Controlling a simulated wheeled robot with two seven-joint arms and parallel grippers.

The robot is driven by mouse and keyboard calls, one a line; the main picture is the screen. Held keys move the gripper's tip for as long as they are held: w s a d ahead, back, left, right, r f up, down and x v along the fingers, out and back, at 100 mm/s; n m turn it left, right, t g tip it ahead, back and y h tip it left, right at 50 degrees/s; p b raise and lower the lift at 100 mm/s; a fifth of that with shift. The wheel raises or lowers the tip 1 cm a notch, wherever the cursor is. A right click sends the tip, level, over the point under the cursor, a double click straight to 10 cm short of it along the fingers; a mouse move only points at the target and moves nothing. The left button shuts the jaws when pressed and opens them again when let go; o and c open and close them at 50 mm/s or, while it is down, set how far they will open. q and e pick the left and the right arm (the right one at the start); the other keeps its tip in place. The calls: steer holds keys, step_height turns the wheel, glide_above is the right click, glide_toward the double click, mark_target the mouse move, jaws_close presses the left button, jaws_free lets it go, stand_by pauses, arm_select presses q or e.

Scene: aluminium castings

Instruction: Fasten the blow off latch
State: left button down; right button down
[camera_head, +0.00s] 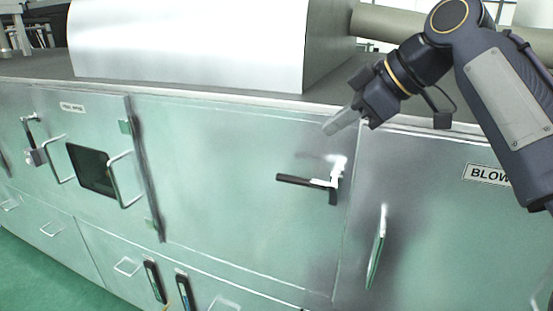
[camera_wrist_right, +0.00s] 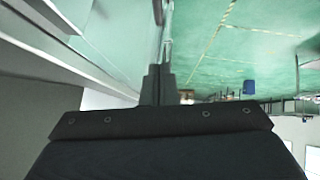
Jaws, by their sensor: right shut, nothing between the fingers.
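The blow off latch (camera_head: 322,182) is on the front of the pale green cabinet, near the right edge of a large door panel (camera_head: 230,170). Its black handle points left, about level, from a white metal bracket. A "BLOW" label (camera_head: 487,174) shows on the panel to the right, partly covered by my arm. My right gripper (camera_head: 328,128) is shut and empty, above the latch and apart from it, near the cabinet's top edge. In the right wrist view its closed fingers (camera_wrist_right: 157,85) show with nothing between them. My left gripper is not in view.
A white box-shaped housing (camera_head: 190,40) stands on the cabinet top. A raised handle (camera_head: 377,245) sticks out right of the latch. Another latch (camera_head: 35,142) and a dark window (camera_head: 92,168) are at the left. Green floor (camera_head: 50,270) is clear at lower left.

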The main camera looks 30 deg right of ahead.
glide_toward(289, 176)
steer(key=w+a, duration=0.3)
steer(key=f, duration=0.3)
steer(key=shift+w+d+f, duration=0.1)
steer(key=shift+w+d, duration=0.1)
steer(key=shift+d, duration=0.1)
steer(key=shift+w+d+f, duration=0.1)
steer(key=shift+f, duration=0.4)
